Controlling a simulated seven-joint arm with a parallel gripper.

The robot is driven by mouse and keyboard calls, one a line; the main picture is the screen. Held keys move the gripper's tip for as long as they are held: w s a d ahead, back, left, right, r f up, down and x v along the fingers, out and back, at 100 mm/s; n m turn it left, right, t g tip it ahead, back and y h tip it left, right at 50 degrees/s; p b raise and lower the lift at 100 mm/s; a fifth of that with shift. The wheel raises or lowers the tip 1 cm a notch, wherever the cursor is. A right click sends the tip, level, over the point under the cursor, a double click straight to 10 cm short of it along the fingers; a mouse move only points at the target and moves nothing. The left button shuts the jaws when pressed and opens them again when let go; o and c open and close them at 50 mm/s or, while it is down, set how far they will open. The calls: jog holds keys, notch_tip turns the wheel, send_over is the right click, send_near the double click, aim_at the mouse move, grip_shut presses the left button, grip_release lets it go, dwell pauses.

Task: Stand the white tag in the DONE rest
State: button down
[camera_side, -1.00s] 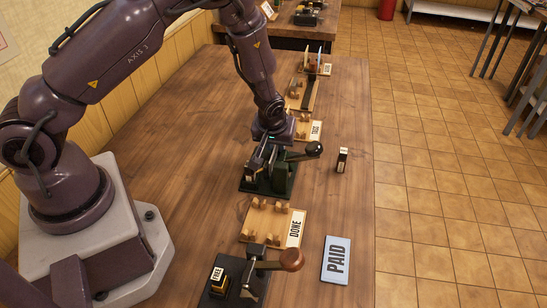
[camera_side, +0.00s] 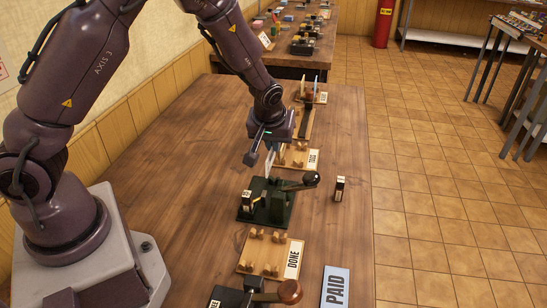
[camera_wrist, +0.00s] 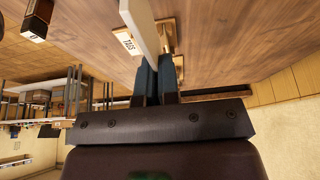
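In the wrist view the pale tag (camera_wrist: 141,24) rises from between the dark fingers (camera_wrist: 157,78). The press has a lever with a black ball. The DONE rest (camera_side: 252,268) is a light wooden board with several pegs and a DONE label. It lies in front of the press, and its pegs hold no tag. Part of the tag is hidden by the gripper in the side view.
A wooden rest labelled like TAGS (camera_side: 313,160) lies behind the press. A small dark block (camera_side: 340,188) stands to the right. A second press with a brown ball lever (camera_side: 289,291) and a PAID card (camera_side: 336,287) are at the front. The table's left is clear.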

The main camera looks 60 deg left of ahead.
notch_tip(320, 180, up, 6)
jog(key=d, duration=0.1)
jog(key=s+d, duration=1.2)
jog(key=s, duration=0.1)
notch_tip(320, 180, down, 8)
jog(key=shift+w+a+r, duration=0.15)
jog(key=shift+w+a, duration=0.15)
jog(key=shift+f, duration=3.55)
jog(key=shift+f, duration=0.15)
jog(key=c, duration=0.7)
grip_release()
